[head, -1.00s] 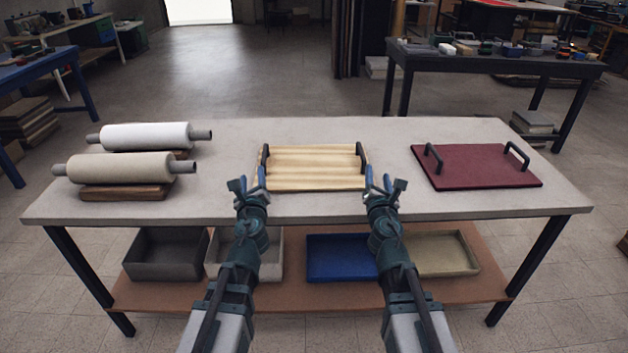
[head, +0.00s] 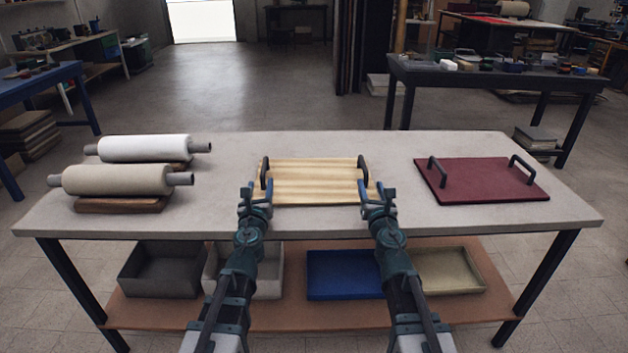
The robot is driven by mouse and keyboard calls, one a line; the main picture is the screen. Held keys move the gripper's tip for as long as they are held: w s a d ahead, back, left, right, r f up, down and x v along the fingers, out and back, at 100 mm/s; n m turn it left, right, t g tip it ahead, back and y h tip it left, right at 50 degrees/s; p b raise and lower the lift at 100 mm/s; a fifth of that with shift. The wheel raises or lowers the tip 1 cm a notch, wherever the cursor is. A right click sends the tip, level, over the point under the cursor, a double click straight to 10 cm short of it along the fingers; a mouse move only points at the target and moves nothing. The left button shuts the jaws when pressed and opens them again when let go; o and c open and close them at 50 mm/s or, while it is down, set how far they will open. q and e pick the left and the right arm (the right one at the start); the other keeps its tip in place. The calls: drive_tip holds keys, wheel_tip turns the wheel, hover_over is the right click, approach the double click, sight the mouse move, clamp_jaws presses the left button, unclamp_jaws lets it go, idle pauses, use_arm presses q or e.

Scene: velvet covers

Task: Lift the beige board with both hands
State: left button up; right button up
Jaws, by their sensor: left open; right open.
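The beige board (head: 312,182) lies flat on the light table, with ridges across its top. It has a dark handle at its left end (head: 265,172) and another at its right end (head: 363,167). My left gripper (head: 257,190) is open just in front of the left handle. My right gripper (head: 376,191) is open just in front of the right handle. Neither gripper holds anything. The grippers cover the board's near corners, and I cannot tell whether the fingers touch the handles.
A dark red board (head: 480,182) with two black handles lies on the table (head: 335,222) to the right. A white roller (head: 148,148) and a beige roller (head: 115,180) rest on wooden stands at the left. Grey, blue and tan trays sit on the shelf below.

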sight(266, 158)
use_arm(q)
drive_tip(key=w, duration=1.1)
drive_tip(key=shift+w+a, duration=0.25)
drive_tip(key=shift+w, duration=0.05)
use_arm(e)
drive_tip(key=w, duration=1.1)
drive_tip(key=shift+w+a, duration=0.25)
drive_tip(key=shift+w, duration=0.05)
use_arm(q)
clamp_jaws()
use_arm(e)
clamp_jaws()
use_arm(q)
drive_tip(key=shift+d, duration=0.1)
